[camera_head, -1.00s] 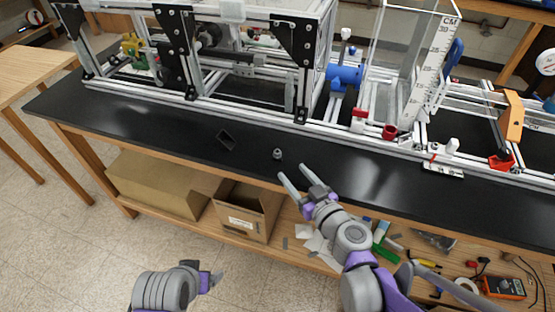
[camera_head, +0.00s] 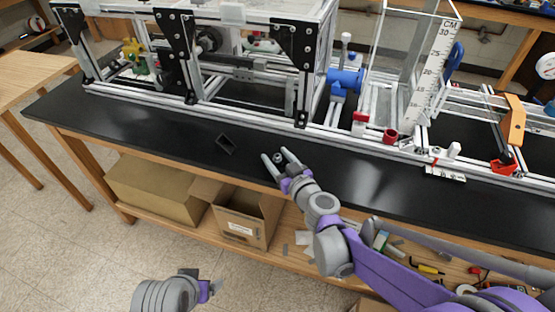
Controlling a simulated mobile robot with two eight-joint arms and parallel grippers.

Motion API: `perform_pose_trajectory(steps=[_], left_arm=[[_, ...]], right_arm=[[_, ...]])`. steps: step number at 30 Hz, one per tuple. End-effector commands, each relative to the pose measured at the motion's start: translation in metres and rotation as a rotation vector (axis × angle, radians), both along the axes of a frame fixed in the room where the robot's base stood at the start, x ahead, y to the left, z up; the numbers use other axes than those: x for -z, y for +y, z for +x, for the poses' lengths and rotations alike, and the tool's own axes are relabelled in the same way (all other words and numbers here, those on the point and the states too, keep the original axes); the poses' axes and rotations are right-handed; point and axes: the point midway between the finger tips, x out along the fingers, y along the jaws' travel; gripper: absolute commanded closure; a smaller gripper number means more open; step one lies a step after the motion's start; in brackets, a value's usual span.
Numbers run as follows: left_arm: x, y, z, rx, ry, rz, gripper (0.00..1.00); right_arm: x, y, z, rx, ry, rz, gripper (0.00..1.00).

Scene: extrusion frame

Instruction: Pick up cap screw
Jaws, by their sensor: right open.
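The cap screw (camera_head: 277,157) is a small dark grey piece on the black tabletop (camera_head: 330,165), near its front edge. My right gripper (camera_head: 276,157) is open, with one finger on each side of the screw; I cannot tell whether either finger touches it. The fingers partly hide the screw's lower part. My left gripper (camera_head: 211,284) is low in the picture, in front of the table and far from the screw; its jaw opening is not clear.
A small dark open bracket (camera_head: 226,144) lies on the tabletop left of the screw. The aluminium extrusion frame (camera_head: 260,117) runs along the back. Cardboard boxes (camera_head: 240,225) stand on the shelf below. The tabletop right of my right gripper is clear.

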Motion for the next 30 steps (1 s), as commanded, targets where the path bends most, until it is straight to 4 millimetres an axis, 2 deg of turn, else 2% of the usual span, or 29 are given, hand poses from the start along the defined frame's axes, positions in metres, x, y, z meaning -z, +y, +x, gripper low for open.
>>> perform_pose_trajectory(steps=[4, 12, 14, 15, 26, 30], left_arm=[[0.000, 0.000, 0.000, 0.000, 0.000, 0.000, 0.16], [0.000, 0.000, 0.000, 0.000, 0.000, 0.000, 0.16], [0.000, 0.000, 0.000, 0.000, 0.000, 0.000, 0.16], [0.000, 0.000, 0.000, 0.000, 0.000, 0.000, 0.16], [-0.001, 0.000, 0.000, 0.000, 0.000, 0.000, 0.16], [-0.005, 0.000, 0.000, 0.000, -0.002, 0.000, 0.16]], right_arm=[[0.000, 0.000, 0.000, 0.000, 0.000, 0.000, 0.39], [0.000, 0.000, 0.000, 0.000, 0.000, 0.000, 0.87], [0.000, 0.000, 0.000, 0.000, 0.000, 0.000, 0.98], [0.000, 0.000, 0.000, 0.000, 0.000, 0.000, 1.00], [-0.002, 0.000, -0.001, 0.000, 0.000, 0.000, 1.00], [-0.017, 0.000, 0.000, 0.000, 0.000, -0.001, 1.00]])
